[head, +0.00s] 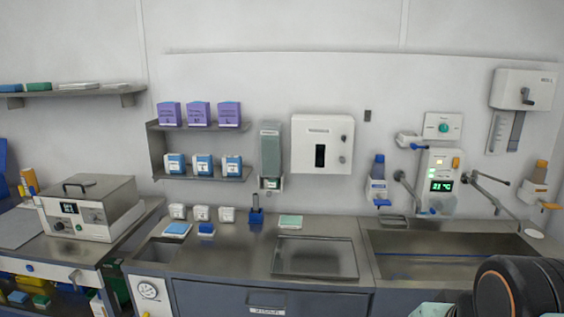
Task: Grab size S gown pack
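No pack can be read for certain as the size S gown pack. Three purple boxes (199,114) stand in a row on the upper level of a wall shelf, with small print too blurred to read surely. Three blue-and-white packs (204,164) stand on the level below; their labels are also too small to read. Three small white packs (202,213) stand on the counter under the shelf. A dark rounded part of my arm shows at the bottom right. My gripper's fingers are not visible.
The steel counter (240,245) runs along the wall, with a flat tray (315,258) at its middle and a sink (440,262) at right. A steel box-shaped device (90,208) stands at left. A white dispenser (322,144) hangs right of the shelf.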

